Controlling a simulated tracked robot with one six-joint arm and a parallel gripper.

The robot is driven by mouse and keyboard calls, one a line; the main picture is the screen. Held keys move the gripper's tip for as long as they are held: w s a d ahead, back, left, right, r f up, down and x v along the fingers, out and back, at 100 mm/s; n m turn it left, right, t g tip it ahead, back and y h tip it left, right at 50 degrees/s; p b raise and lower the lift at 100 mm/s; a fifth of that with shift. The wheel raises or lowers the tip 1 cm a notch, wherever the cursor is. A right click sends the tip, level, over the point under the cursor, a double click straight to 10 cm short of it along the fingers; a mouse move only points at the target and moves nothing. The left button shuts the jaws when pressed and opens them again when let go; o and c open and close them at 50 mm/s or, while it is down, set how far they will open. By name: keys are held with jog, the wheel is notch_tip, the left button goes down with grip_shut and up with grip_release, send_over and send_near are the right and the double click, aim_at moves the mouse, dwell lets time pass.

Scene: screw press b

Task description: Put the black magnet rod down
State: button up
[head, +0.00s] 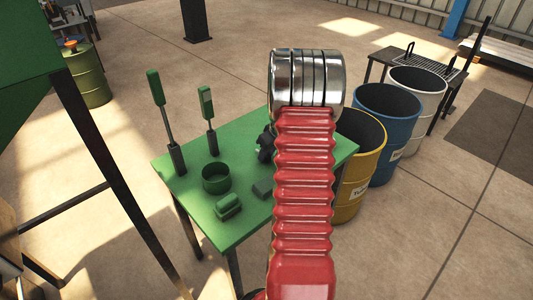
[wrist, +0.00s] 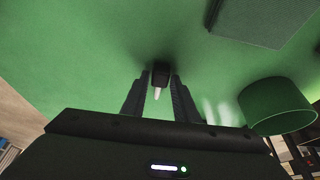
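The black magnet rod (wrist: 160,74) shows in the wrist view as a short dark block with a pale tip, seen nearly end-on between my fingertips. My gripper (wrist: 160,82) appears shut on it, one dark finger on each side, over the green table top. Whether the rod touches the table cannot be told. In the head view my red arm covers most of the gripper, and only a dark part (head: 265,144) shows at its left, above the table. The rod cannot be made out there. The green table (head: 235,232) stands in the middle.
The table carries two green-handled tools (head: 154,88) (head: 206,104) upright in dark holders, a green ring-shaped cup (head: 216,178), a green block (head: 228,207) and a flat dark green block (head: 262,190). Yellow (head: 362,160), blue (head: 386,130) and white (head: 417,100) barrels stand right.

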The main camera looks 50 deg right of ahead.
jog(key=shift+o, duration=1.3)
jog(key=v, duration=1.2)
jog(key=shift+r, duration=0.1)
